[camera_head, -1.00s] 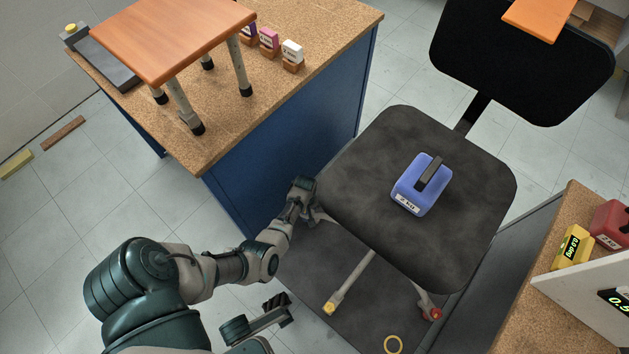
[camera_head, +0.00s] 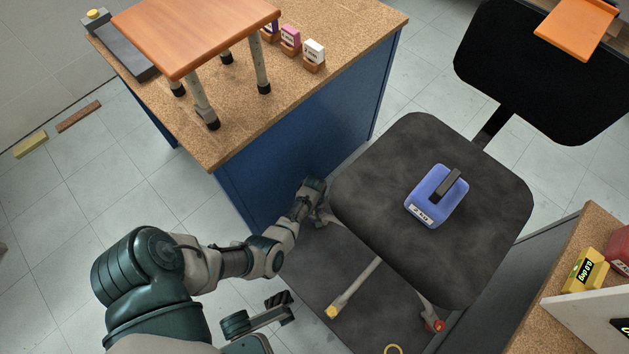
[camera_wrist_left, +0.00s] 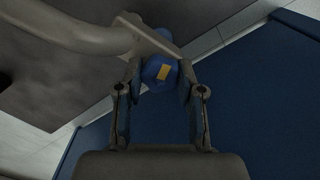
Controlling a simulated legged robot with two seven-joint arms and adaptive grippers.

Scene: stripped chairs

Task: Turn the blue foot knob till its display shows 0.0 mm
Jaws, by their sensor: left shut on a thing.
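The blue foot knob (camera_wrist_left: 158,74) shows in the left wrist view, with a small yellow mark on it, at the end of a pale chair leg (camera_wrist_left: 85,32). My left gripper (camera_wrist_left: 160,88) has its fingers on both sides of the knob and is shut on it. In the head view my left gripper (camera_head: 325,215) reaches under the left edge of the chair seat (camera_head: 370,160), and the blue knob is hidden there. I cannot pick out the knob's display or a reading.
A blue weight (camera_head: 432,205) sits on the seat. A yellow foot (camera_head: 331,312) and a red foot (camera_head: 436,325) show below. The blue cabinet (camera_head: 270,180) stands close beside my left arm. A yellow display block (camera_head: 585,272) is on the right bench.

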